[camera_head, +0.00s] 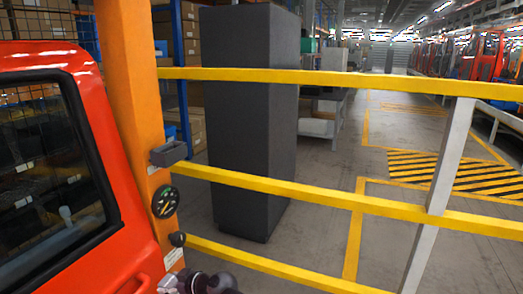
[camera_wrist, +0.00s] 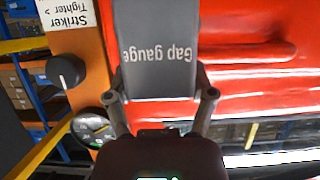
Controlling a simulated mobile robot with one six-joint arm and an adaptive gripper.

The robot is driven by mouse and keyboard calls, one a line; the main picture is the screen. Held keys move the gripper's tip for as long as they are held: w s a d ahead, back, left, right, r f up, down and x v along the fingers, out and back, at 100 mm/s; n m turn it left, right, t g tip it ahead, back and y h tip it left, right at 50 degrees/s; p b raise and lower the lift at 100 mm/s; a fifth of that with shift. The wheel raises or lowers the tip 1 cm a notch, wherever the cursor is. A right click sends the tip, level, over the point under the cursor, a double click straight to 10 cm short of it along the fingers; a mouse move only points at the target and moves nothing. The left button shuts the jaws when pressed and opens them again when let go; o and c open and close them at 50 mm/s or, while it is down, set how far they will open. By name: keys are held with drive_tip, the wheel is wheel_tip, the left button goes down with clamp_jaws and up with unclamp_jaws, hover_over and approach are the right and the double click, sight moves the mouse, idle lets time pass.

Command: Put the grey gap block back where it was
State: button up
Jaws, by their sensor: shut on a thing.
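The grey gap block (camera_wrist: 157,35), lettered "Gap gauge" upside down in the wrist view, is between the fingers of my gripper (camera_wrist: 161,95), which is shut on it. Behind it in that view is the red door (camera_wrist: 250,90). The block's far end is cut off by the top edge. In the head view the block is not visible; only part of my arm shows at the bottom edge. A small grey holder (camera_head: 168,153) is fixed to the orange post (camera_head: 130,80) and looks open at the top; I cannot see its inside clearly.
The post carries a dial (camera_head: 165,201) and a black knob (camera_head: 177,239); a knob (camera_wrist: 65,71) and a "Striker Tighter" label (camera_wrist: 66,14) show in the wrist view. Yellow rails (camera_head: 330,80) run right of the post. A dark grey column (camera_head: 240,130) stands behind them.

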sight(170, 282)
wheel_tip(170, 282, up, 14)
drive_tip(key=p, duration=1.2)
drive_tip(key=shift+f, duration=0.25)
drive_tip(key=shift+s, duration=0.1)
